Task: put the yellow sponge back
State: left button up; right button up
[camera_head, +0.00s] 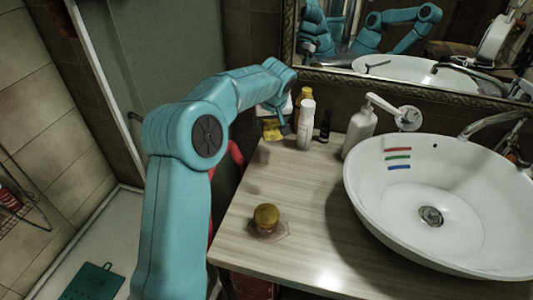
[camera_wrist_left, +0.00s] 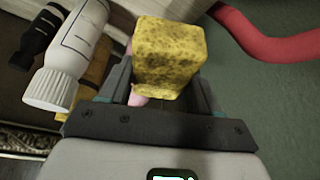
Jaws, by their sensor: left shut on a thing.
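The yellow sponge (camera_wrist_left: 168,52) is a porous block between the fingers of my left gripper (camera_wrist_left: 160,82) in the left wrist view. The gripper is shut on it. In the head view my left arm reaches to the back left corner of the counter, and the sponge (camera_head: 271,130) shows small there beside the left gripper (camera_head: 281,122). The fingers partly hide its lower sides. I cannot tell whether the sponge touches the counter. My right gripper is not in view.
The basin (camera_head: 440,205) fills the right. The middle counter (camera_head: 310,200) is clear.

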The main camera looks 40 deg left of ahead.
pick_arm(q)
send_near(272, 153)
jog(key=x, duration=0.5)
jog(key=shift+w+a+f, duration=0.1)
jog(key=shift+f, duration=0.05)
jog(key=shift+w+f, duration=0.1)
jog(key=shift+f, duration=0.2)
jog(key=shift+a+r, duration=0.1)
jog(key=o, duration=0.9)
jog(key=shift+f, duration=0.2)
jog(key=shift+o, duration=0.2)
jog(key=shift+r, duration=0.1)
